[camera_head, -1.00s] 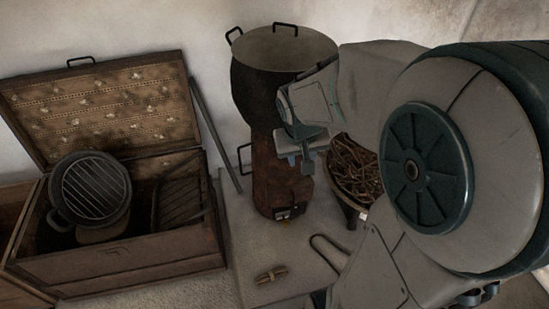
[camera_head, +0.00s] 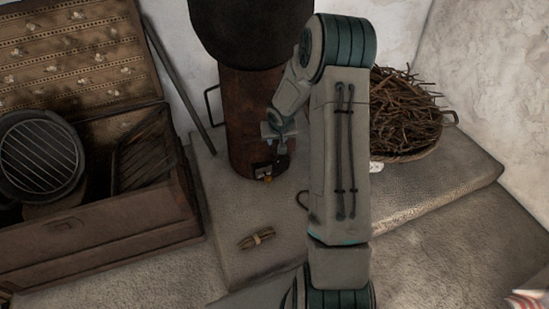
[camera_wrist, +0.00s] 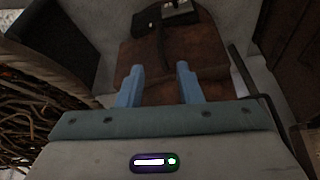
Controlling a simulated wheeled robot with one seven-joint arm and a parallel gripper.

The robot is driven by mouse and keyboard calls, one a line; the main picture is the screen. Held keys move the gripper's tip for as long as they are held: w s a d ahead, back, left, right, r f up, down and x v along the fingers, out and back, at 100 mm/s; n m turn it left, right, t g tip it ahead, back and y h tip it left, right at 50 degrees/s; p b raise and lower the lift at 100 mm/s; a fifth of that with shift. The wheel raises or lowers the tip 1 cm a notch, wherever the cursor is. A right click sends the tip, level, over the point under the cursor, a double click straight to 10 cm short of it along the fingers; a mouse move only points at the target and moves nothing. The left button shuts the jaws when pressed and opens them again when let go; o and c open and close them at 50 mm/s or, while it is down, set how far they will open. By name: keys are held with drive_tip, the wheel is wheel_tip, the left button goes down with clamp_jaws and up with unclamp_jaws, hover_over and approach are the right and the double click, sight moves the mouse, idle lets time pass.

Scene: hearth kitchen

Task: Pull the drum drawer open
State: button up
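The drum (camera_head: 242,110) is a rusty brown cylinder standing upright on the pale ledge. Low on its front is a dark opening with a small metal drawer front (camera_head: 264,169); how far the drawer is out I cannot tell. In the wrist view the drum (camera_wrist: 170,55) lies beyond the fingers, with the dark opening and grey metal piece (camera_wrist: 178,10) at the top edge. My gripper (camera_head: 280,155) is in front of the drum, just above the drawer area. Its two light-blue fingers (camera_wrist: 159,72) are apart with nothing between them. Contact with the drum cannot be judged.
A big black pot (camera_head: 250,35) sits on the drum. A basket of twigs (camera_head: 408,115) stands to the right, and an open chest (camera_head: 100,225) with a grill pan to the left. A small stick bundle (camera_head: 257,238) lies on the ledge (camera_head: 235,205), otherwise bare in front.

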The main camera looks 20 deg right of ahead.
sight(275, 151)
drive_tip(key=b+x, duration=0.5)
drive_tip(key=x, duration=0.8)
drive_tip(key=shift+f, duration=0.15)
drive_tip(key=shift+w, duration=0.1)
clamp_jaws()
